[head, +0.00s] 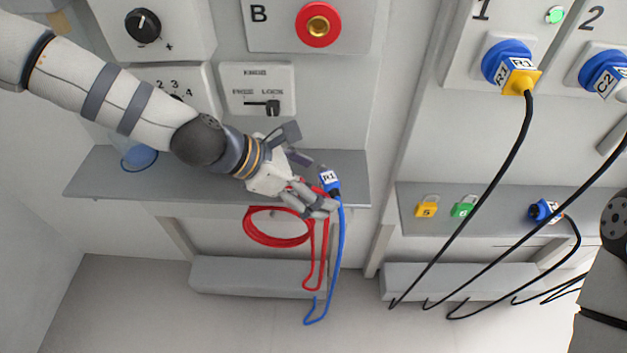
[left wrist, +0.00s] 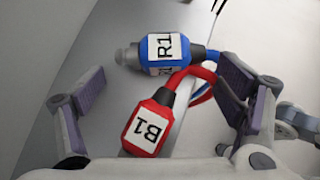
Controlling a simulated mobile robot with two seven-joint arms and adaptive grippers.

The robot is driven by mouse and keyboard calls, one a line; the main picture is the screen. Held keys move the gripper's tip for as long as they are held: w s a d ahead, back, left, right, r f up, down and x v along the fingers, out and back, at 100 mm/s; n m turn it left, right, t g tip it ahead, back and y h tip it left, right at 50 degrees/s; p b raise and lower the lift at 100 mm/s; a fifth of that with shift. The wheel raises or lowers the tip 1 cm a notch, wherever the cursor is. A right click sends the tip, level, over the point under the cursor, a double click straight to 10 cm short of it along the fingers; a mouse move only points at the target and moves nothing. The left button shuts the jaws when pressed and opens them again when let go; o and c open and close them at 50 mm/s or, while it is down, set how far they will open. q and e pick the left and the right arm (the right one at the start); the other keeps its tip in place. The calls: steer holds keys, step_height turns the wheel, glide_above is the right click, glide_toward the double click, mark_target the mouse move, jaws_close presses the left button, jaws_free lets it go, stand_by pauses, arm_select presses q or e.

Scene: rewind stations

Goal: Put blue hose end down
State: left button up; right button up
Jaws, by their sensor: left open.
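In the left wrist view the blue hose end (left wrist: 155,50) lies sideways beyond the red hose end (left wrist: 150,122), labelled B1. My left gripper (head: 318,188) is open just over the shelf's right front corner. Its fingers (left wrist: 162,85) stand apart either side of the red end, with neither end visibly clamped. In the head view the fingers largely hide the red end.
A coiled red hose (head: 275,240) hangs below the shelf. A clear blue-based vessel (head: 138,158) stands at the shelf's left. On the right panel a yellow lock (head: 427,206), a green lock (head: 464,207) and another blue connector (head: 543,211) sit on a shelf, with black cables crossing in front.

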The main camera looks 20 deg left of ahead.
arm_select(q)
steer(key=w+d+r+p+v, duration=0.1)
steer(key=p+v, duration=0.3)
steer(key=v, duration=0.8)
steer(key=s+a+f+m+g+y, duration=0.2)
steer(key=s+f+m+g+y, duration=0.25)
steer(key=s+f+m, duration=0.95)
steer(key=s+a+f+m+g+y, duration=0.1)
steer(key=s+f+m, duration=0.1)
steer(key=s+m, duration=0.3)
steer(key=s+a+f+m+g+y, duration=0.1)
steer(key=s+f+m, duration=0.2)
steer(key=s, duration=0.9)
steer(key=m, duration=0.3)
steer(key=shift+f+y, duration=0.3)
steer(key=shift+y, duration=0.05)
arm_select(e)
steer(key=w+r+t, duration=0.2)
steer(key=w+r, duration=0.3)
steer(key=shift+w+r, duration=0.25)
steer(key=shift+w, duration=0.05)
arm_select(q)
steer(key=shift+g, duration=0.25)
